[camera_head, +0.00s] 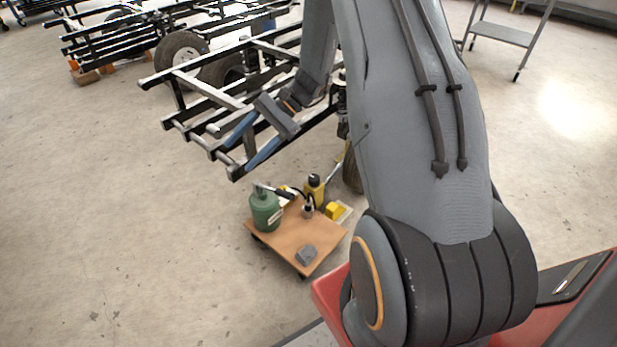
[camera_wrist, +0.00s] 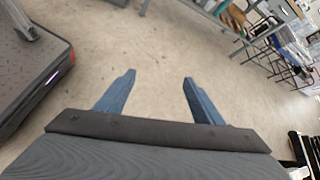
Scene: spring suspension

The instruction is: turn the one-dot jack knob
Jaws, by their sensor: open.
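My gripper (camera_head: 235,158) is in front of the metal chassis frame in the head view, its two blue fingers spread and nothing between them. In the wrist view, my gripper (camera_wrist: 158,76) shows open and empty above bare floor. No knob with one dot can be made out in either view. On a low wooden dolly (camera_head: 283,240) below the gripper stand a green rounded container (camera_head: 265,208) and a yellow bottle-like object (camera_head: 314,188) with a dark top. I cannot tell whether either is a jack.
The chassis frame (camera_head: 200,90) with wheels fills the upper middle. A small grey block (camera_head: 306,255) lies on the dolly's front, and a yellow block (camera_head: 335,211) is beside its right edge. A grey cart (camera_head: 503,34) stands at the upper right. The left floor is clear.

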